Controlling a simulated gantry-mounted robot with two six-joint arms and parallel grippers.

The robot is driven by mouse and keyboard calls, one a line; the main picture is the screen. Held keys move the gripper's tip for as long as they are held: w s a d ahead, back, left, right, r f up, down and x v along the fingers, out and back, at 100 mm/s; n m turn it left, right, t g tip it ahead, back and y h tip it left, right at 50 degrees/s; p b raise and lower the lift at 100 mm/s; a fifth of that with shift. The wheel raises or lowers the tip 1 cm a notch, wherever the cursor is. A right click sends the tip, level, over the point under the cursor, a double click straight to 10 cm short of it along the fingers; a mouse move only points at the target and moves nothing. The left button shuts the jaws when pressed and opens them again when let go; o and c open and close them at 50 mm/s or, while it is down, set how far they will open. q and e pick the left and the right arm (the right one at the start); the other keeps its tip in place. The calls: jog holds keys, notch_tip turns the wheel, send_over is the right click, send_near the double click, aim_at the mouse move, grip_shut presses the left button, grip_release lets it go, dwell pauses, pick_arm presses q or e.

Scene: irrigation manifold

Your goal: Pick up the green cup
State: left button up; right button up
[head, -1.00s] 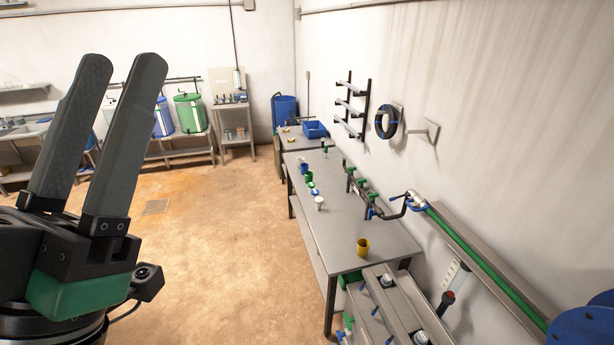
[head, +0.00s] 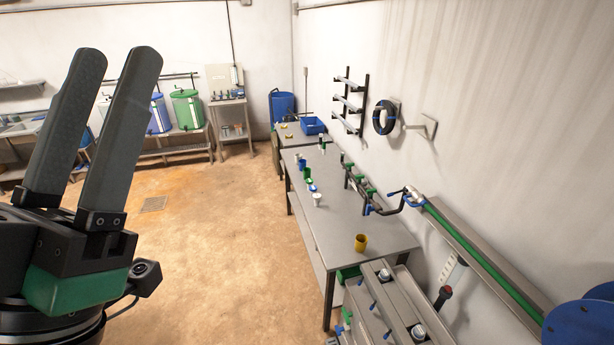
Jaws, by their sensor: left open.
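A small green cup (head: 308,175) stands on the grey metal table along the right wall, in a row with other small cups. It is far off and small, so its details are hard to tell. My left gripper (head: 108,65) is large and near on the left of the head view, its two dark fingers pointing up. It is open and empty, well apart from the table and the cup. My right gripper is not in view.
Near the green cup are a blue cup (head: 302,164) and a white cup (head: 317,199).

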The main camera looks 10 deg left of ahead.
pick_arm(q)
jog(key=shift+o, duration=0.2)
dwell(0.3)
jog(key=o, duration=0.8)
jog(key=shift+c, duration=0.2)
